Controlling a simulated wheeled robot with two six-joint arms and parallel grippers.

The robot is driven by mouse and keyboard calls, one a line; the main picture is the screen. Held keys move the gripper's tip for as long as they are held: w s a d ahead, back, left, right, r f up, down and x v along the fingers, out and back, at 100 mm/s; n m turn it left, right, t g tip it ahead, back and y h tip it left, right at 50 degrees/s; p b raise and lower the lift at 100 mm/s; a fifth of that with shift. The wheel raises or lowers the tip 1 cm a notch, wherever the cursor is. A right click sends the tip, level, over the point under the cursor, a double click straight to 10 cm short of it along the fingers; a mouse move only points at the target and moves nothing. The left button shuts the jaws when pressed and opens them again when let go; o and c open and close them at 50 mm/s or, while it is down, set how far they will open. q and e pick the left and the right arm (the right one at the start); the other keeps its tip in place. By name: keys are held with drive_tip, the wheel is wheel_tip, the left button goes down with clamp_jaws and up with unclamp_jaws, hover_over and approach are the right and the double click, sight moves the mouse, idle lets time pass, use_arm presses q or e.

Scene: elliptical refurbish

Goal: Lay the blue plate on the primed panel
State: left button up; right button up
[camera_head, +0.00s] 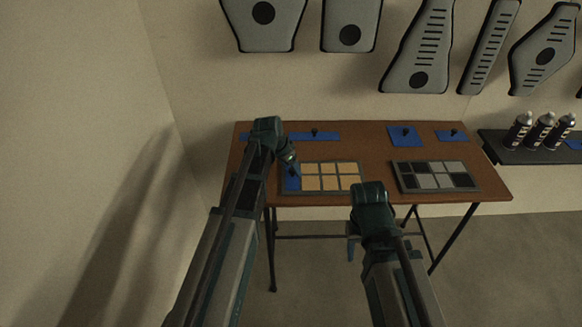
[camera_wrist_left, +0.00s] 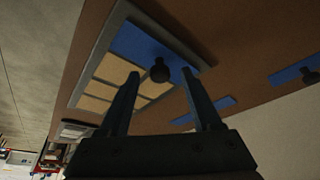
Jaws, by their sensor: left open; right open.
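A blue plate with a black knob (camera_wrist_left: 160,70) covers the left column of the panel with tan cells (camera_head: 332,178). This blue plate also shows in the head view (camera_head: 292,184), partly behind my left gripper. My left gripper (camera_head: 291,166) is open above it; in the left wrist view its fingertips (camera_wrist_left: 161,82) appear either side of the knob, not closed on it. A second panel has grey and black cells (camera_head: 436,176). No label shows which panel is the primed one. My right gripper (camera_head: 352,249) is open and empty in front of the table; its fingertips are mostly hidden.
More knobbed blue plates lie along the back of the brown table (camera_head: 380,150): a long one (camera_head: 325,137), a square one (camera_head: 398,142) and a small one (camera_head: 445,138). Spray cans (camera_head: 541,133) stand on a dark shelf at right. Grey shaped boards hang on the wall.

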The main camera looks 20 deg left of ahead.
use_arm(q)
drive_tip(key=p+v, duration=1.2)
drive_tip(key=v, duration=0.1)
drive_tip(key=shift+r, duration=0.25)
drive_tip(key=shift+s+a, duration=0.1)
drive_tip(key=shift+s, duration=0.05)
drive_tip(key=s+d+f+n+g+y, duration=0.1)
drive_tip(key=s+d+n+g+y, duration=0.1)
drive_tip(key=s+d, duration=1.4)
drive_tip(key=s+g+y, duration=0.1)
drive_tip(key=s+g, duration=0.1)
drive_tip(key=s, duration=0.1)
drive_tip(key=shift+s+f+y, duration=0.25)
drive_tip(key=shift+s+y, duration=0.05)
